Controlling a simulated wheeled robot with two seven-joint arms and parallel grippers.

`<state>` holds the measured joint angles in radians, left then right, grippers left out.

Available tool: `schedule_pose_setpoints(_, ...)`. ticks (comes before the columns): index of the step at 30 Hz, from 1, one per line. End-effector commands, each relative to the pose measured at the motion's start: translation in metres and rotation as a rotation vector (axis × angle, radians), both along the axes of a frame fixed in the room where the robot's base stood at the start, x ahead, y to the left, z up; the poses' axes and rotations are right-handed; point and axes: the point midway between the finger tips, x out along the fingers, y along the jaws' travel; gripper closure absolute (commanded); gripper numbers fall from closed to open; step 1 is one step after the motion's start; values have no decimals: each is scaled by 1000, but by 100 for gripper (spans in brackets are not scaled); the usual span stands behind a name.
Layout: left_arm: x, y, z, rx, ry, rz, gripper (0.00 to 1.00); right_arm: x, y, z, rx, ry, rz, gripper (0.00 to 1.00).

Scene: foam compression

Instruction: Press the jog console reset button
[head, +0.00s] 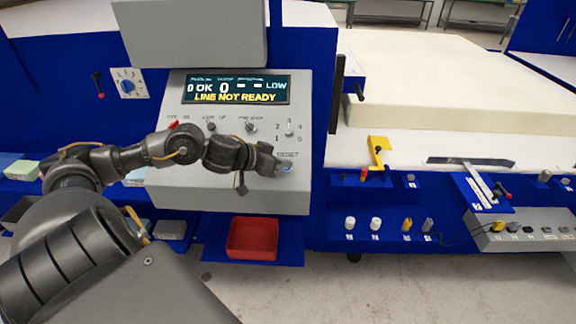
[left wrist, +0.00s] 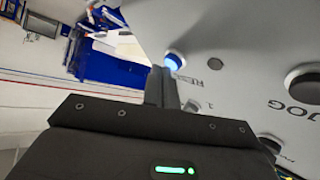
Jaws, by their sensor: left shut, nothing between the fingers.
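The grey jog console (head: 210,190) stands at the centre left in the head view, with a display (head: 238,90) reading "LINE NOT READY". The reset button, beside the "RESET" label, glows blue in the left wrist view (left wrist: 174,61). In the head view its spot is at the tip of my left gripper (head: 280,169), which partly covers it. In the left wrist view my left gripper (left wrist: 163,85) is shut and empty, its fingertips close to the button. I cannot tell whether they touch it. My right gripper is not in view.
A red tray (head: 252,238) sits below the console. A large cream foam block (head: 450,85) lies on the bench to the right. A blue panel with small parts (head: 390,225) and a grey box (head: 530,230) stand at the lower right.

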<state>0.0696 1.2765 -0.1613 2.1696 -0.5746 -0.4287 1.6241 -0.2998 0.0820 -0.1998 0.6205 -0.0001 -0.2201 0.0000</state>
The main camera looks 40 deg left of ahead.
Motion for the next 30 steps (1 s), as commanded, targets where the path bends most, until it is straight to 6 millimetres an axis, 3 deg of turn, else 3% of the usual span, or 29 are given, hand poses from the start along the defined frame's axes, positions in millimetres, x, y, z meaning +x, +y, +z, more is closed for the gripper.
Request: schedule_pose_setpoints(30,2,3,-9,1,2,1,100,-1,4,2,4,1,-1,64)
